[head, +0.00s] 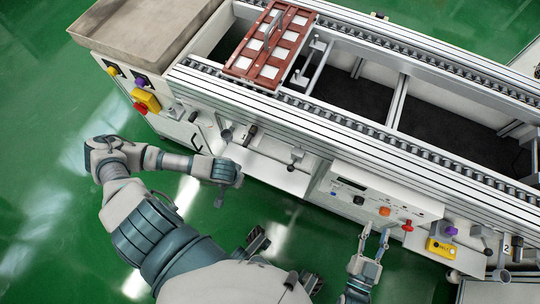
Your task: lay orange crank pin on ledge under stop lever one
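A small orange piece (385,211) sits on the front control panel; I cannot tell whether it is the crank pin or a button. A red piece (407,226) is just right of it. A lever with a dark knob (295,158) stands over a white ledge (262,172) on the conveyor's front; no number one is readable there. My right gripper (375,233) is open and empty, its fingers pointing up just below the orange piece. My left arm ends at the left gripper (230,175), by the ledge's left end; its fingers are not clear.
A red-brown tray (238,68) with white squares rests across the conveyor rails. A yellow box (440,248) and purple knob (451,231) are at right, near a "2" label (506,247). A yellow switch (147,100) is at left. Green floor (50,150) is open in front.

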